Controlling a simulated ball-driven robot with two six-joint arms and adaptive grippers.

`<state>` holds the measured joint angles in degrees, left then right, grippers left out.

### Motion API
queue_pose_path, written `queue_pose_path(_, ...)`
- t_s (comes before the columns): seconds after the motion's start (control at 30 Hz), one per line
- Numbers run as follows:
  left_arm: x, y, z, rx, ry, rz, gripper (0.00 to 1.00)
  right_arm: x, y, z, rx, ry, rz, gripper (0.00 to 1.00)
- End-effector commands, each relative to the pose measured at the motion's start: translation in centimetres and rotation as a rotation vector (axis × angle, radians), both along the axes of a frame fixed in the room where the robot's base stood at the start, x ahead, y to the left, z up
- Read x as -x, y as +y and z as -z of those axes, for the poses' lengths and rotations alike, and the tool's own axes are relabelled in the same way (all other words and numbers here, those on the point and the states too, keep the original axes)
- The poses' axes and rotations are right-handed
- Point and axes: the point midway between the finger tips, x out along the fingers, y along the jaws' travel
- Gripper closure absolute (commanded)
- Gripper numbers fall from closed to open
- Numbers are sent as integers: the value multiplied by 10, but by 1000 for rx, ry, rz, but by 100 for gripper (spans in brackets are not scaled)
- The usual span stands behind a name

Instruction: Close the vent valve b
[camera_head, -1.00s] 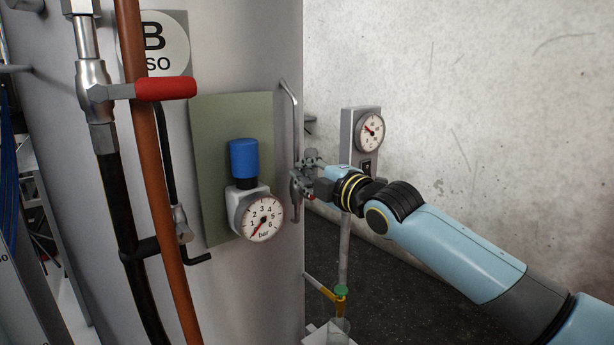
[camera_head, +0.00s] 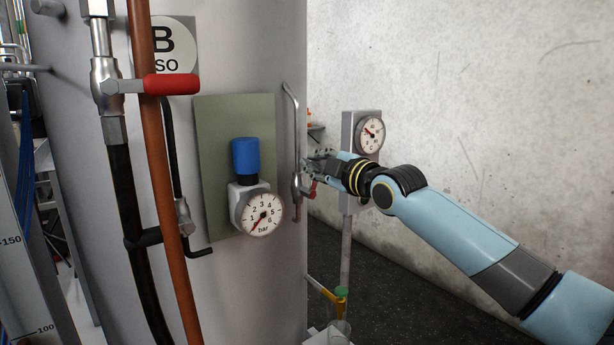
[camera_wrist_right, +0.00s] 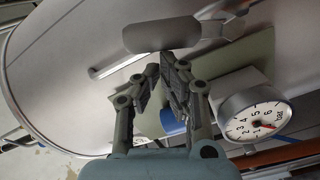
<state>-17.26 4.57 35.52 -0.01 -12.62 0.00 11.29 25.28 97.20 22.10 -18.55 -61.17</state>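My right gripper (camera_head: 318,168) is beside the drum's right edge in the head view, near the upright metal bar. A small red part (camera_head: 312,189), perhaps the vent valve's handle, shows just below it; no label on it is readable. In the right wrist view, my right gripper (camera_wrist_right: 162,62) has its two fingers close together with a narrow gap and nothing seen between them. A grey rounded lever (camera_wrist_right: 162,33) lies just beyond the fingertips, joined to a metal fitting at its right; contact cannot be told. My left gripper is not in view.
The drum carries a pressure gauge (camera_head: 262,214) with a blue cap (camera_head: 245,156), a metal bar (camera_head: 297,135), a red-handled valve (camera_head: 171,85) and an orange hose (camera_head: 164,190). A second gauge (camera_head: 369,135) stands behind my right arm. Open floor lies at lower right.

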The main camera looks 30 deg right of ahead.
Motion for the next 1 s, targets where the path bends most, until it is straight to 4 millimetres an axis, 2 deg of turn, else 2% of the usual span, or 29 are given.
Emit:
queue_pose_path(0.47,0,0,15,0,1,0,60,-3,-38,7,-450,36,1,100)
queue_pose_path(1.0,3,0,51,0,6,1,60,-6,-70,30,-933,75,2,100)
